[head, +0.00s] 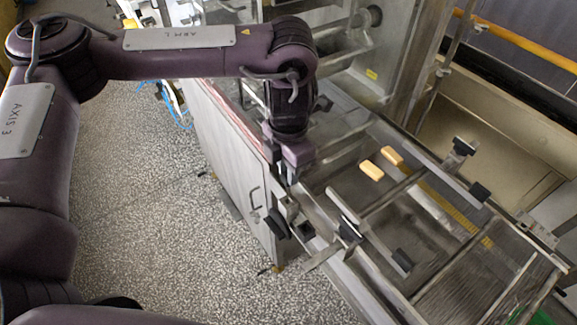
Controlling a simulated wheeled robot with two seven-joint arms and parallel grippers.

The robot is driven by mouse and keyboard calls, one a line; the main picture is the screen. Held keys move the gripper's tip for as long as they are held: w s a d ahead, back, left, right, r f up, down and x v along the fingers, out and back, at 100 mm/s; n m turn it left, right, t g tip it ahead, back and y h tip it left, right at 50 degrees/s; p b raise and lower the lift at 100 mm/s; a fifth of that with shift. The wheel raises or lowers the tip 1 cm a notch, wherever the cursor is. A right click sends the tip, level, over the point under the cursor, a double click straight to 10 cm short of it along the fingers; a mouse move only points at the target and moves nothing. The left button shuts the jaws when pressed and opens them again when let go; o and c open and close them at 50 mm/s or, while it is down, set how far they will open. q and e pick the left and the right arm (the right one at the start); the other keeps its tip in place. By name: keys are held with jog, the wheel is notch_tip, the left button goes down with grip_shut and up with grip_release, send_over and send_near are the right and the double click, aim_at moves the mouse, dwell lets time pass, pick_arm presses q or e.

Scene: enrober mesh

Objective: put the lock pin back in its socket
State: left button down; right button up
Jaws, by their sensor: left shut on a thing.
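My left arm comes in from the left and bends down, with its left gripper (290,181) pointing down at the near left edge of the metal machine frame. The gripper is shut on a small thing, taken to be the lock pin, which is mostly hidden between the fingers. Just below the fingertips is a small metal bracket block (289,208) on the frame rail, beside a black knob (276,224). I cannot make out the socket opening, or whether the pin touches it. My right gripper is not in view.
The mesh belt (407,235) lies to the right, with two yellowish bars (371,170) on it. Black clamp knobs (480,191) and metal cross rails stand around it. A steel cabinet door (228,150) is below the gripper's left. The speckled floor (150,220) is open.

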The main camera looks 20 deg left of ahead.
aim_at(289, 189)
pick_arm(q)
jog(key=shift+w+p, duration=0.1)
jog(key=shift+p, duration=0.2)
jog(key=shift+f+b, duration=1.9)
jog(key=shift+f, duration=1.3)
jog(key=shift+f+b, duration=0.45)
jog(key=shift+f, duration=0.05)
jog(key=c, duration=1.2)
grip_release()
